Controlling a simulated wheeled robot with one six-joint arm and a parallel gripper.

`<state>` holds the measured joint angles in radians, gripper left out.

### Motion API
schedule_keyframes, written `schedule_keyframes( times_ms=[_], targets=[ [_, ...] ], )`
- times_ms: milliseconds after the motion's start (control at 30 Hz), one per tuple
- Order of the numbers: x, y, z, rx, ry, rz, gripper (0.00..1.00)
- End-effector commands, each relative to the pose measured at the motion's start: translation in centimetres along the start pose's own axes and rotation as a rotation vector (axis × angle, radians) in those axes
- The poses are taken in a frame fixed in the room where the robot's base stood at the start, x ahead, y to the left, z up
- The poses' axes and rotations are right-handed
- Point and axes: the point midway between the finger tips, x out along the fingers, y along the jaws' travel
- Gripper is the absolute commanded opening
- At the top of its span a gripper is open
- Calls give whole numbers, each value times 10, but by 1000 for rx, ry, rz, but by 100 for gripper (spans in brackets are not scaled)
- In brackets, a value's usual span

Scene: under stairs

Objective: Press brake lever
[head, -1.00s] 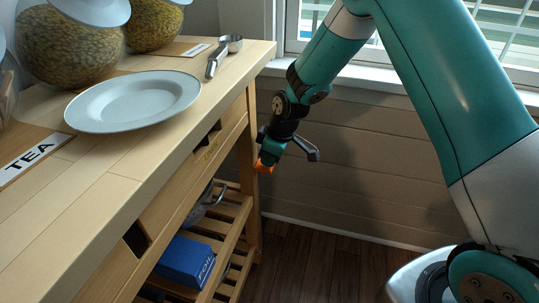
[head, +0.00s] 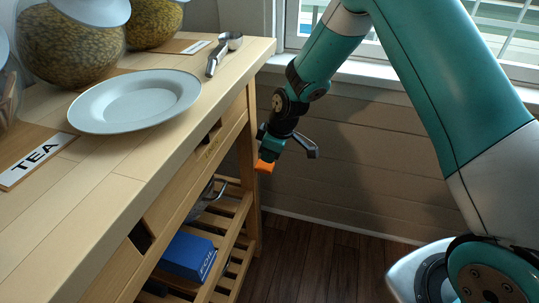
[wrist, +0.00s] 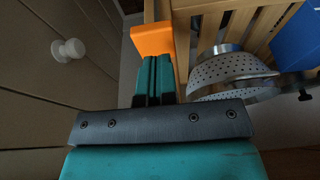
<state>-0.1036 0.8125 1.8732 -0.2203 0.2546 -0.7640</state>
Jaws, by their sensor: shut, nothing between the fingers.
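A plate (head: 135,103), glass jars (head: 70,48) and a metal scoop (head: 216,56) stand on the cart top. A blue foil box (head: 188,257) and a metal colander (wrist: 232,70) sit on the slatted shelf. A white knob (wrist: 68,50) shows at left. Floor (head: 320,262) right of the cart is clear.

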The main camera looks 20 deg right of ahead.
Motion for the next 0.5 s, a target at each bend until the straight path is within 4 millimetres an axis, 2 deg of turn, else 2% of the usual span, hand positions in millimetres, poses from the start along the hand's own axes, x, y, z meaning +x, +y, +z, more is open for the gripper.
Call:
schedule_keyframes(
  times_ms=[33, 300, 500],
  targets=[
    [-19, 0, -6, -2, 1, 1, 0],
    [-77, 0, -7, -1, 3, 3, 0],
    [-107, 0, -6, -1, 3, 2, 0]
  ],
)
